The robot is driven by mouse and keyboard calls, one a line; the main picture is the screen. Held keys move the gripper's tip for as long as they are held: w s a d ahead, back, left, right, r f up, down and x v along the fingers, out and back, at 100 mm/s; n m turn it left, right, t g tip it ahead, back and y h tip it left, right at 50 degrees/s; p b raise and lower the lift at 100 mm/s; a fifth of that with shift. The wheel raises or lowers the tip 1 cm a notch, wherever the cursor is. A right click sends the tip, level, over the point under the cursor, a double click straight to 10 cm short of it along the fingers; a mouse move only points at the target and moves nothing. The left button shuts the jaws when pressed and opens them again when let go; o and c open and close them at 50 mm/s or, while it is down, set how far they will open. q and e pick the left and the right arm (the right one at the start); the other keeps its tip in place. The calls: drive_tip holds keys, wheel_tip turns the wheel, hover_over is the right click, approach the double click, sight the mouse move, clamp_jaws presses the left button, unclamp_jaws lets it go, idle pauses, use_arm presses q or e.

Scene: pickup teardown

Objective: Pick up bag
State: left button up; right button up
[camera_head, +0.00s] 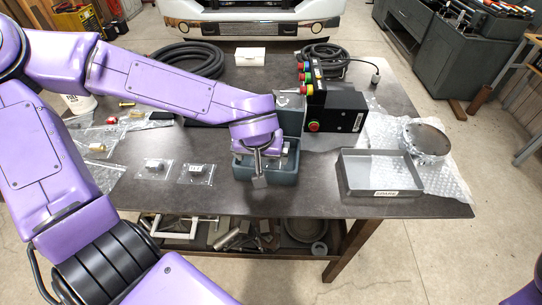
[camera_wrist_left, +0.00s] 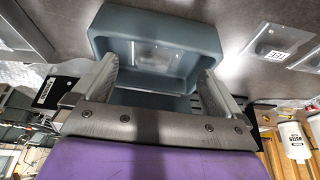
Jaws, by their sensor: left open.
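Several clear plastic bags with small parts lie flat on the left of the dark table. Two bags with labels, one (camera_head: 153,169) and another (camera_head: 196,174), lie left of a blue-grey bin (camera_head: 240,171). My left gripper (camera_head: 259,172) is over the bin, pointing down, open. In the left wrist view, its two fingers (camera_wrist_left: 158,85) stand apart with the bin (camera_wrist_left: 206,38) beyond them. A shiny clear patch, perhaps a bag (camera_wrist_left: 155,53), shows inside the bin. A labelled bag (camera_wrist_left: 275,55) lies outside it. My right gripper is out of view.
A grey open tray (camera_head: 383,190) marked with a label stands right of the bin, near a round metal part (camera_head: 426,139) on bubble wrap. A black control box (camera_head: 335,111) with colored buttons stands behind. Coiled hoses (camera_head: 190,58) lie at the back.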

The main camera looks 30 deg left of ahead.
sight(266, 160)
use_arm(q)
drive_tip(key=shift+a+f, duration=0.15)
drive_tip(key=shift+f, duration=0.2)
drive_tip(key=w+f, duration=0.2)
drive_tip(key=f, duration=0.1)
drive_tip(key=w+f, duration=0.1)
drive_tip(key=w, duration=0.1)
drive_tip(key=shift+a+f, duration=0.4)
drive_tip(key=shift+s+r, duration=0.15)
drive_tip(key=shift+s, duration=0.2)
drive_tip(key=shift+c, duration=0.3)
drive_tip(key=shift+w, duration=0.15)
drive_tip(key=c, duration=0.9)
drive_tip(key=shift+o, duration=0.2)
